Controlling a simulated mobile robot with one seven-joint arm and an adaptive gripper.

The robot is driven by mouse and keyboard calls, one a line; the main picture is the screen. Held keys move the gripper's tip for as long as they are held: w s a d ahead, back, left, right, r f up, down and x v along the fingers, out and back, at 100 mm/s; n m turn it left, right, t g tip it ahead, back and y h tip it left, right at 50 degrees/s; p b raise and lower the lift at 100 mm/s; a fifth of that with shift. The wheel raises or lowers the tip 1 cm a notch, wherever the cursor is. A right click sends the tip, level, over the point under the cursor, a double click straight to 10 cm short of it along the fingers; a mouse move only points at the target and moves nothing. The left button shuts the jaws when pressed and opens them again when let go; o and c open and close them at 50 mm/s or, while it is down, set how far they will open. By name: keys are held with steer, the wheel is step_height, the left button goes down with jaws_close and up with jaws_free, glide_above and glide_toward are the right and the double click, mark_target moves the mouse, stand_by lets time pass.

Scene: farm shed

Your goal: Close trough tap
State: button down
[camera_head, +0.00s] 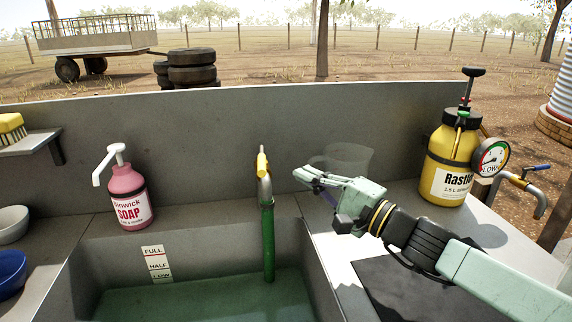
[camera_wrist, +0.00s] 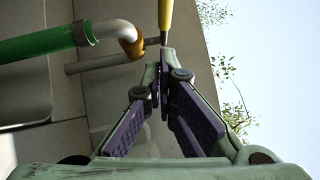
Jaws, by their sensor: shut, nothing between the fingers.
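The trough tap (camera_head: 265,187) stands at the back of the sink, a curved metal spout with a yellow lever handle (camera_head: 262,162). A green hose (camera_head: 268,240) runs from its spout down to the water. In the wrist view the yellow handle (camera_wrist: 165,20) lies just beyond my fingertips, with the metal spout (camera_wrist: 112,29) and green hose (camera_wrist: 40,46) to the left. My gripper (camera_head: 300,176) is shut and empty, a little right of the tap; its fingertips (camera_wrist: 164,62) look apart from the handle, though contact is hard to judge. Water flow is hidden by the hose.
The trough (camera_head: 310,262) holds greenish water near the LOW mark of its label (camera_head: 157,264). A soap bottle (camera_head: 130,195) stands left. A clear jug (camera_head: 347,158) stands behind my gripper. A yellow sprayer (camera_head: 452,165) and another tap with a blue lever (camera_head: 525,182) are right.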

mark_target(262, 166)
steer(key=shift+w+a+r+p, duration=0.15)
steer(key=shift+a+p, duration=0.1)
steer(key=shift+a, duration=0.5)
steer(key=shift+a+r+p, duration=0.15)
steer(key=shift+a+p, duration=0.15)
steer(key=shift+a, duration=0.45)
steer(key=shift+w+a+r+p, duration=0.15)
steer(key=shift+a+p, duration=0.1)
steer(key=shift+a, duration=0.5)
steer(key=shift+s+f+b, duration=0.1)
steer(key=shift+s+b, duration=0.05)
steer(key=shift+b, duration=0.2)
steer(key=shift+s+a+m+t+h+b, duration=0.2)
steer(key=shift+m+t+h+b, duration=0.25)
steer(key=shift+b, duration=0.7)
